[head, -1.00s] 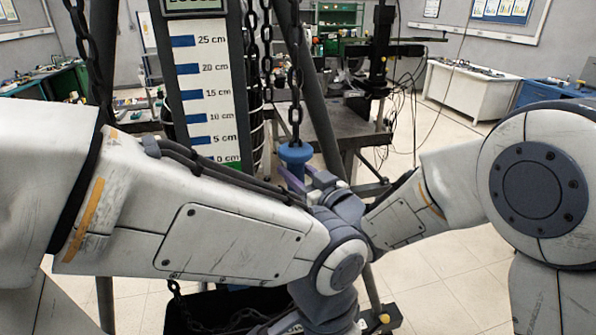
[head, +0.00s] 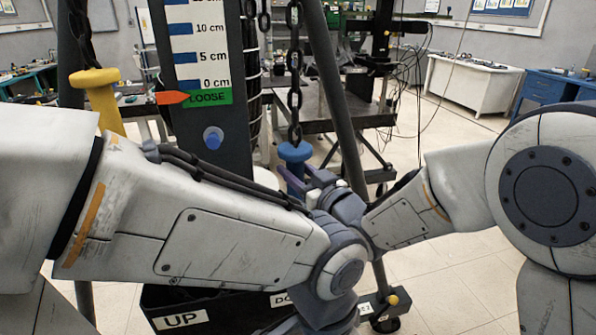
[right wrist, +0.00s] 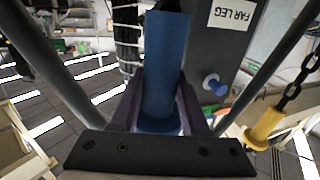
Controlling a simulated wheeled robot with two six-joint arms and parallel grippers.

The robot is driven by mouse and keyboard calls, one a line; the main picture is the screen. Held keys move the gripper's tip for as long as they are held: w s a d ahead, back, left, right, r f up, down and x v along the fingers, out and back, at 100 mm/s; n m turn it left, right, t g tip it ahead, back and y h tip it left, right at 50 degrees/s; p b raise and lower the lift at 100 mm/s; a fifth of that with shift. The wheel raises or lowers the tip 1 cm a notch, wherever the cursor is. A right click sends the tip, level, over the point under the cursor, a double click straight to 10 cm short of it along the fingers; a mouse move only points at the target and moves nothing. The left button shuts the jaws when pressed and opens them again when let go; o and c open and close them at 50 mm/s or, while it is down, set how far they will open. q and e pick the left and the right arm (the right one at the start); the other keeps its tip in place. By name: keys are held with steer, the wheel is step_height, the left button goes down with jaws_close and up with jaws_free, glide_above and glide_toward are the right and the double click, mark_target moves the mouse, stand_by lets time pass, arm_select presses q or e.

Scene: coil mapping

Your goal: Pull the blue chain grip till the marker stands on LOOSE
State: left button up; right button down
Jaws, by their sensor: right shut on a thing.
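The blue chain grip (head: 294,153) hangs on a dark chain in the middle of the head view. My right gripper (head: 306,180) is shut around it, and the right wrist view shows the blue grip (right wrist: 163,75) between the two purple fingers. The scale board (head: 225,145) stands left of the grip. Its orange marker (head: 172,98) points right, its tip at the left edge of the green LOOSE label (head: 210,97), just below 0 cm. My left arm crosses the lower left, and its gripper is out of sight.
A yellow chain grip (head: 96,92) hangs at left, partly behind my left arm. A blue knob (head: 213,138) sticks out of the board. A black bin labelled UP (head: 182,319) lies below. Dark tripod legs (head: 335,100) stand close around the grip.

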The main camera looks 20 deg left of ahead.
steer(key=shift+w+d+f, duration=0.1)
steer(key=shift+f, duration=0.6)
arm_select(q)
steer(key=shift+f, duration=0.55)
arm_select(e)
steer(key=shift+c, duration=2)
jaws_free()
steer(key=shift+w, duration=0.1)
steer(key=shift+r, duration=0.1)
arm_select(q)
step_height(320, 180, down, 2)
steer(key=b, duration=0.2)
steer(key=shift+f+b, duration=0.25)
steer(key=shift+b, duration=0.15)
arm_select(e)
steer(key=v, duration=1)
steer(key=shift+s, duration=0.3)
steer(key=shift+d, duration=0.2)
